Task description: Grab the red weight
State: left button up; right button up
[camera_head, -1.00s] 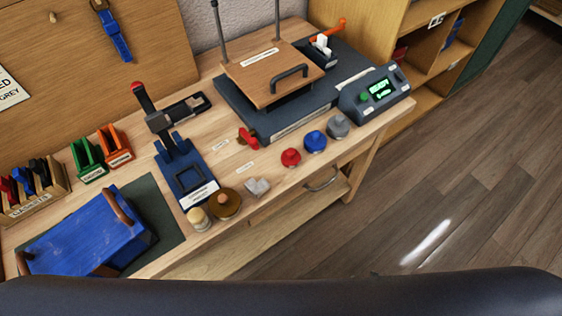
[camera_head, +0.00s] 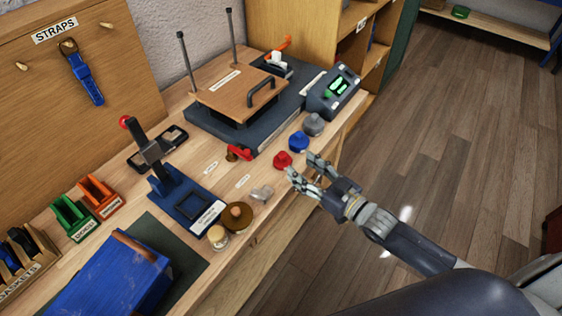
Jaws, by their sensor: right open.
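The red weight (camera_head: 282,159) is a small knobbed disc on the wooden bench (camera_head: 226,167), near its front edge. It is first in a row with a blue weight (camera_head: 299,141) and a grey weight (camera_head: 314,124). My right gripper (camera_head: 303,167) reaches in from the lower right. Its fingers are open, with one finger close beside the red weight and the other nearer the blue one. I cannot tell whether a finger touches the red weight; nothing is held. My left gripper is not in view.
A press with a wooden plate (camera_head: 228,91) and a display box (camera_head: 334,92) stand behind the weights. A silver piece (camera_head: 262,193), a brown round piece (camera_head: 236,215) and a blue stamping tool (camera_head: 183,196) lie left. The floor at right is clear.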

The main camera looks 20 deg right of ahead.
aim_at(286, 157)
jog(key=shift+x, duration=1.2)
jog(key=shift+w+a, duration=0.3)
jog(key=shift+w+a+r+p, duration=0.1)
jog(key=shift+w+a+p, duration=0.05)
jog(key=shift+w+p, duration=0.15)
jog(key=x, duration=0.4)
jog(key=shift+w+a+p, duration=0.1)
jog(key=shift+a+p, duration=0.1)
jog(key=shift+p, duration=0.15)
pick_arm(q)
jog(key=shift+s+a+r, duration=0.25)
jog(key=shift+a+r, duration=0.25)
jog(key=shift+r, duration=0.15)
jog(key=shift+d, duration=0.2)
pick_arm(e)
jog(key=c, duration=1)
